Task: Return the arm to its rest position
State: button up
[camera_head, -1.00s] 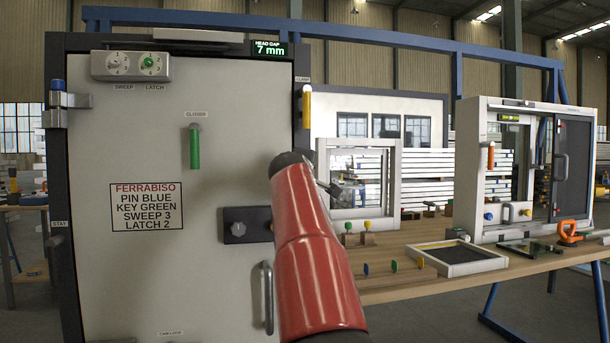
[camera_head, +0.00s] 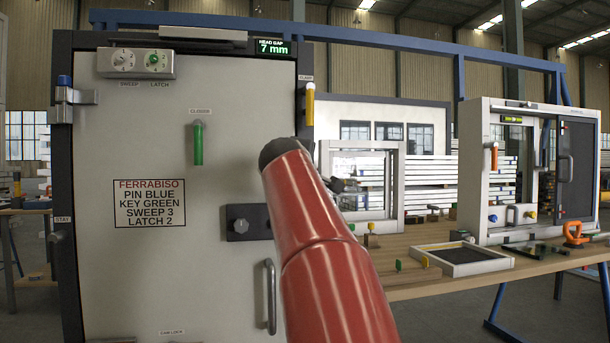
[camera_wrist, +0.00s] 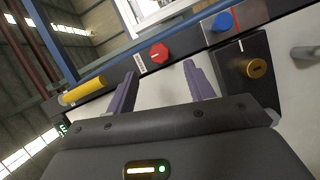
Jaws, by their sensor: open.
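My red arm link (camera_head: 310,240) rises in front of the door's right side in the head view. Most of my gripper is hidden behind it there. In the wrist view my gripper (camera_wrist: 160,70) is open, its two purple fingers apart with nothing between them. A yellow cylinder (camera_wrist: 85,90) lies to the left of the fingers. I cannot tell how far the fingers are from the door frame.
The pale door (camera_head: 150,260) carries a green closer cylinder (camera_head: 198,145), a grey handle (camera_head: 270,297) and a posted label (camera_head: 150,203). To the right, a wooden bench (camera_head: 420,288) holds a black-bottomed tray (camera_head: 480,268) and a second framed door unit (camera_head: 480,110).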

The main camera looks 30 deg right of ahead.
dwell(0.4)
jog(key=s+a+f+m+g+y, duration=0.2)
jog(key=s+a+f, duration=0.5)
jog(key=s+f, duration=0.4)
jog(key=s+a+f+m+g+y, duration=0.3)
jog(key=s+a+f, duration=0.3)
jog(key=f, duration=1.1)
jog(key=s+a+f+m+g+y, duration=0.3)
jog(key=s+a+f+y, duration=0.2)
jog(key=s+f, duration=1)
jog(key=a, duration=0.2)
jog(key=shift+s+a, duration=0.3)
jog(key=shift+s, duration=0.05)
jog(key=shift+w, duration=0.1)
